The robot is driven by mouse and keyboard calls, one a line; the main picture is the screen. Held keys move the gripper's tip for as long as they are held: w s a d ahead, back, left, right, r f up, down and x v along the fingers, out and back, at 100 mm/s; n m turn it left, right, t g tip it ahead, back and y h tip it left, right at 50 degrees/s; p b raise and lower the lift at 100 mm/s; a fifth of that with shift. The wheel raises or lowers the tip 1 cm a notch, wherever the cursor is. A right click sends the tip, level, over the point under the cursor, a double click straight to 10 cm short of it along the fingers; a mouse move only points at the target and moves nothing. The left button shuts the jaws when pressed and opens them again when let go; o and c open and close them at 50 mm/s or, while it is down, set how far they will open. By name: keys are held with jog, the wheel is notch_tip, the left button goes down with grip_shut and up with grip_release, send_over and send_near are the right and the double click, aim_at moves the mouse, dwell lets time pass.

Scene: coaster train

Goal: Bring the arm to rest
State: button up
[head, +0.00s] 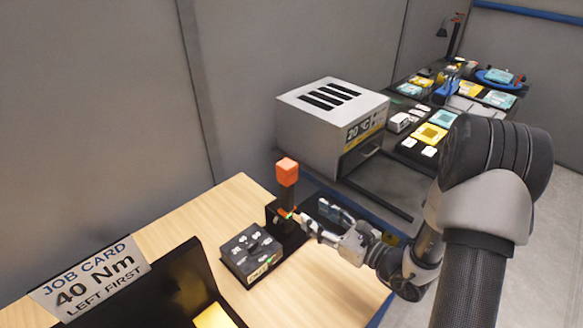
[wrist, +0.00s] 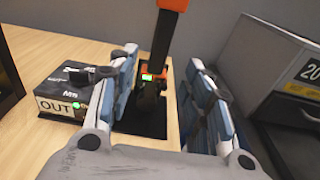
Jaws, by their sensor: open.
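My gripper (head: 318,218) is at the far edge of the wooden table. In the wrist view, its two fingers (wrist: 160,95) are spread apart with a gap between them. An orange-topped upright tool (head: 287,172) stands in a black holder, and its shaft shows between and beyond the fingers in the wrist view (wrist: 165,45). A small green light shows on it. I cannot tell whether a finger touches the tool. My arm reaches in from the right side of the head view.
A dark box (head: 250,254) marked OUT sits left of the holder. A job card (head: 90,278) reads 40 Nm, left first. A grey machine (head: 330,115) marked 20 °C stands behind the table. A far bench (head: 410,160) carries several coloured parts. Bare wood (head: 325,290) lies at front right.

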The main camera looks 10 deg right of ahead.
jog(key=s+a+r+n+g+y, duration=0.4)
jog(key=s+a+r+n+g, duration=0.4)
jog(key=a, duration=0.3)
jog(key=s+a+r+n+g+h, duration=0.25)
jog(key=s+n+g, duration=0.25)
jog(key=s+n, duration=0.4)
jog(key=s+d+n+h, duration=0.4)
jog(key=s+n+h, duration=0.25)
jog(key=s, duration=0.25)
jog(key=d+r+n+t+h, duration=0.3)
jog(key=d+n+h, duration=0.2)
jog(key=d, duration=0.3)
jog(key=shift+d+r+t, duration=0.15)
jog(key=shift+d+t, duration=0.05)
jog(key=shift+t, duration=0.2)
